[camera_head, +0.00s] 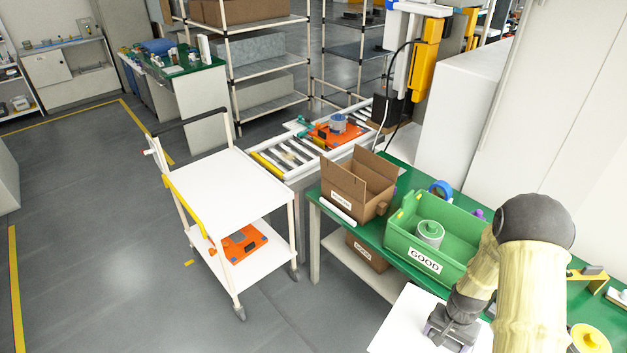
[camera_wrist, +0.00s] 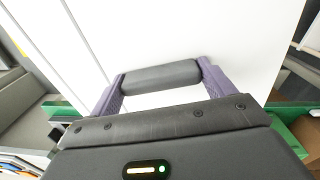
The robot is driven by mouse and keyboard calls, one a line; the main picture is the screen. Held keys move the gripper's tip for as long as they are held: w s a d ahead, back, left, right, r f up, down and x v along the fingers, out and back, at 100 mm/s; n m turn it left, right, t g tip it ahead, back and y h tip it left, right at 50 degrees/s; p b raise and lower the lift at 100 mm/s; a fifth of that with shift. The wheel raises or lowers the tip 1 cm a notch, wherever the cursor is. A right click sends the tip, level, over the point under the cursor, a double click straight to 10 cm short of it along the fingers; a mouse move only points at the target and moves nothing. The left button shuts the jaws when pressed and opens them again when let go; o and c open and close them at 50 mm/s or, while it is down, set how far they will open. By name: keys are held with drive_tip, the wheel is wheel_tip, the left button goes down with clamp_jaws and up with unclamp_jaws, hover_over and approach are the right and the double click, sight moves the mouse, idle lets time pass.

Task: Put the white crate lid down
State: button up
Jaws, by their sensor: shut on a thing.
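The white crate lid (camera_head: 403,315) is a flat white panel at the bottom of the head view, in front of the green table, partly cut off by the frame edge. In the wrist view the white panel (camera_wrist: 235,30) fills most of the picture. My gripper (camera_head: 452,332) is at the lid. In the wrist view its purple fingers (camera_wrist: 160,78) stand at the two ends of a dark grey bar-like grip, and it is shut on this. My arm hides the right part of the lid. I cannot tell whether the lid touches anything below it.
A green crate (camera_head: 455,222) marked GOOD holds a round part (camera_head: 430,234) on the green table (camera_head: 400,262). An open cardboard box (camera_head: 345,183) stands left of it. A white trolley (camera_head: 228,185) stands further left, with an orange part (camera_head: 240,243) on its lower shelf.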

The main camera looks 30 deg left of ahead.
drive_tip(key=s+d+f, duration=0.2)
drive_tip(key=f, duration=0.5)
drive_tip(key=s+d+f+n, duration=0.1)
drive_tip(key=s+d+f, duration=0.1)
drive_tip(key=f, duration=0.5)
drive_tip(key=shift+d+n, duration=0.3)
drive_tip(key=shift+d, duration=0.55)
drive_tip(key=shift+f, duration=0.1)
